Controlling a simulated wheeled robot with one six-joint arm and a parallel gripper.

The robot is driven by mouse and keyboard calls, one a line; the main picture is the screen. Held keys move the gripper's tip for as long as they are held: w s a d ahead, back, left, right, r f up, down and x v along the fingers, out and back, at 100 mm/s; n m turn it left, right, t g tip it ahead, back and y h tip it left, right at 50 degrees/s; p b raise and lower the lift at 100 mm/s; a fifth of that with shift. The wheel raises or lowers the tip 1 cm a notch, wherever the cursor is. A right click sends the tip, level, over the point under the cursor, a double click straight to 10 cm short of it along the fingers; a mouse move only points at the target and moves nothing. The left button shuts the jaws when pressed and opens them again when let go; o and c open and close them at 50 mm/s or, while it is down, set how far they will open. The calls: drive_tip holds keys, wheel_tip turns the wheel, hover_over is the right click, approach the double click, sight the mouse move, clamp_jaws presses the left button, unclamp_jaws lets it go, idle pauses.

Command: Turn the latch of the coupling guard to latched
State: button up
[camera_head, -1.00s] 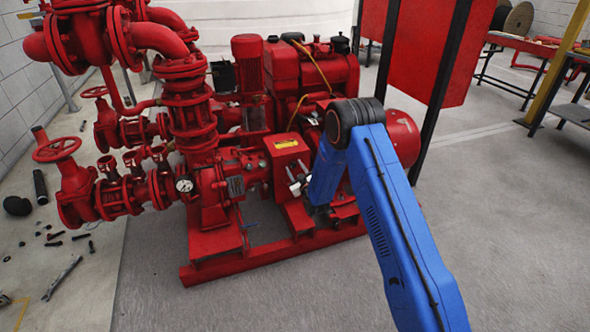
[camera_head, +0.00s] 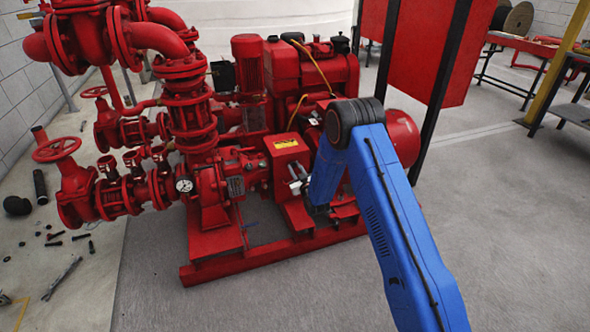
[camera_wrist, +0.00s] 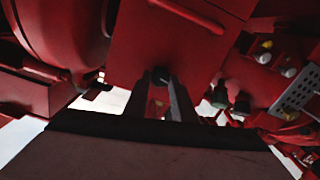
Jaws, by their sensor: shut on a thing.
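The coupling guard (camera_head: 287,148) is a red box with a yellow label, in the middle of the pumpset. In the wrist view its red face (camera_wrist: 180,45) fills the upper middle. My gripper (camera_head: 297,186) is at the guard's front lower side, in front of my blue arm. In the wrist view my gripper (camera_wrist: 161,80) has its two dark fingers close together on a small dark piece, the latch (camera_wrist: 160,74), at the guard's face. The latch is mostly hidden by the fingers, and I cannot tell its angle.
A red pump with a pressure gauge (camera_head: 184,186) stands left of the guard. The red base frame (camera_head: 270,258) runs below. Red valves (camera_head: 75,185) stand at the left, with loose tools on the floor. The floor in front is clear.

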drive_tip(key=m, duration=0.8)
drive_tip(key=shift+d, duration=0.1)
drive_tip(key=m, duration=0.4)
drive_tip(key=shift+d+m, duration=0.1)
drive_tip(key=shift+m, duration=0.2)
drive_tip(key=shift+f+m, duration=0.1)
drive_tip(key=shift+m, duration=1.5)
drive_tip(key=o, duration=1.1)
drive_tip(key=shift+c, duration=0.2)
drive_tip(key=v, duration=1.7)
drive_tip(key=shift+s+d, duration=0.1)
